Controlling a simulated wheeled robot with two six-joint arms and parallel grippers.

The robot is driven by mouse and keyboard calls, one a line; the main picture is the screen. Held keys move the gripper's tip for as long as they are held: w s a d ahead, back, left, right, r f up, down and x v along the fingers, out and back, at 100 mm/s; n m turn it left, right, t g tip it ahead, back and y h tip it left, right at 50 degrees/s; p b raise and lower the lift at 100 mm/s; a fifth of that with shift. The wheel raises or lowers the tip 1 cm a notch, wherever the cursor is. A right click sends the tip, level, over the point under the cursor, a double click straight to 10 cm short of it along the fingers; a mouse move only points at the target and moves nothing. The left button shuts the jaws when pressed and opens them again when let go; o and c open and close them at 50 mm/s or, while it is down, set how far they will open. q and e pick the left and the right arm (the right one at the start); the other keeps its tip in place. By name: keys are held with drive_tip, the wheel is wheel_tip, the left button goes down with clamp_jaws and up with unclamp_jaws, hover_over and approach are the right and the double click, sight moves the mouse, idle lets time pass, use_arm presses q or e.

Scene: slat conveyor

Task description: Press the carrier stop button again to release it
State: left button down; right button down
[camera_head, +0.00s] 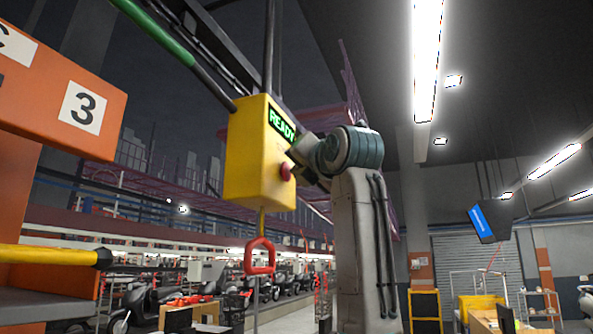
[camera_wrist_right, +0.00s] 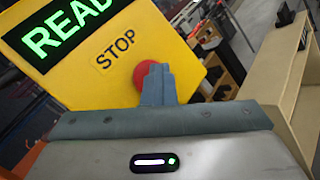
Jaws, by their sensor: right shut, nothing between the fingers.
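The yellow control box (camera_head: 254,150) hangs from a dark rod. Its green-lit display (camera_head: 281,124) reads READY. The red button (camera_head: 286,172) sticks out of the box's right-hand face; in the right wrist view the button (camera_wrist_right: 141,73) lies beside the STOP label (camera_wrist_right: 116,49). My right gripper (camera_head: 297,158) is shut and empty, right at the button. In the right wrist view its closed fingertips (camera_wrist_right: 158,72) cover part of the button; I cannot tell whether they press on it. My left gripper is out of view.
A red loop handle (camera_head: 260,257) hangs below the box. An orange beam marked 3 (camera_head: 83,107) and a yellow bar (camera_head: 50,256) stand to the left. Several scooters (camera_head: 270,287) line the background. The air right of my arm is clear.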

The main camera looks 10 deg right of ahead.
drive_tip(key=shift+f, duration=0.1)
drive_tip(key=shift+w+a, duration=0.1)
drive_tip(key=shift+f, duration=0.1)
drive_tip(key=s+d+b, duration=0.1)
drive_tip(key=d, duration=0.1)
drive_tip(key=s+d+b, duration=0.1)
drive_tip(key=s+d, duration=0.1)
drive_tip(key=shift+s+d+b, duration=0.15)
drive_tip(key=shift+d+b, duration=0.2)
drive_tip(key=shift+d, duration=0.05)
idle(0.3)
drive_tip(key=shift+a, duration=0.2)
